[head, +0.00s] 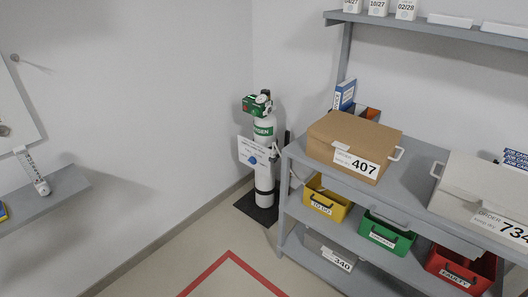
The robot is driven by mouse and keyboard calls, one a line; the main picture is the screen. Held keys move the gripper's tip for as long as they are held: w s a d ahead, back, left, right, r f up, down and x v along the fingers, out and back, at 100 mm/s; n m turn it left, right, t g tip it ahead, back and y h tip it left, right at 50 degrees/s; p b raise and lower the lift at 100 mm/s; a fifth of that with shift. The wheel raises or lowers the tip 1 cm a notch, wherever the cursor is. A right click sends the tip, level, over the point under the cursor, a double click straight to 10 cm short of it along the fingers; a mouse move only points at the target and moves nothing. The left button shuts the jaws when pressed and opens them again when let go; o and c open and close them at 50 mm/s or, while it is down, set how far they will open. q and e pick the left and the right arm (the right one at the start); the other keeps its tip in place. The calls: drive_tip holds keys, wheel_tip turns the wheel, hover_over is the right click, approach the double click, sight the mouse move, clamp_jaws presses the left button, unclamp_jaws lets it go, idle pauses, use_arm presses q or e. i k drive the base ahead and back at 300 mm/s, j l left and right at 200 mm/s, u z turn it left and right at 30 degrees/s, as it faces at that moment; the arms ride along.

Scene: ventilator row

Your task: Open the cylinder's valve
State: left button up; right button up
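The gas cylinder (264,150) stands upright on a dark base plate (262,209) in the corner, just left of the shelf unit. It is white with a green band near its top. A green valve head (258,103) with a pale round part sits on top; whether the valve is open cannot be told. A white sign (252,153) hangs at its left side and hides part of the body. Neither of my grippers shows in the head view.
A grey shelf unit (420,178) on the right holds a cardboard box (345,133) marked 407 and yellow (327,204), green (386,236) and red (462,269) bins. A red floor line (229,252) lies in front. A wall shelf (45,205) juts out at left. Floor before the cylinder is clear.

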sight(266, 91)
drive_tip(key=i+u, duration=0.15)
drive_tip(key=i, duration=0.45)
drive_tip(key=i+l+u, duration=0.1)
drive_tip(key=i, duration=0.5)
